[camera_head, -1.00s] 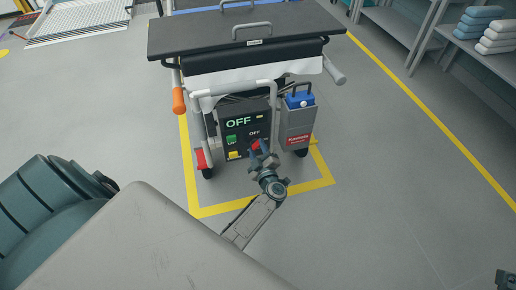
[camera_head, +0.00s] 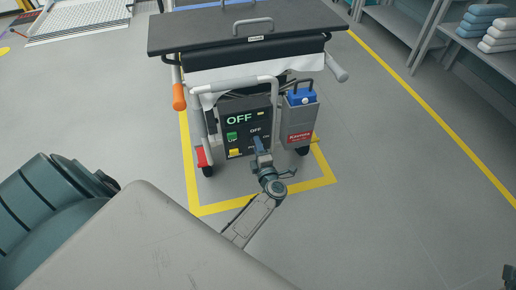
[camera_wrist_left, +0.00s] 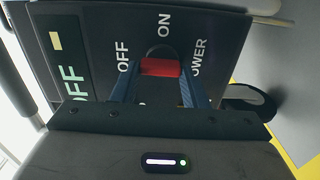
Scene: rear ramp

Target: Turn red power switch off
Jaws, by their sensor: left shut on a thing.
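The control panel (camera_head: 235,142) on the cart has a green lit "OFF" readout, a green button and a yellow button. My left gripper (camera_head: 258,143) is at the panel's lower right and hides the red power switch in the head view. In the left wrist view the red switch (camera_wrist_left: 160,67) sits between the two blue fingers of my left gripper (camera_wrist_left: 160,80), which is shut on it. Printed labels OFF, ON and POWER surround the switch. Only a dark piece, perhaps of my right gripper (camera_head: 510,272), shows at the lower right edge.
The cart's dark top (camera_head: 290,38) overhangs the panel. Yellow floor lines (camera_head: 265,200) frame the cart. Open floor lies to the right.

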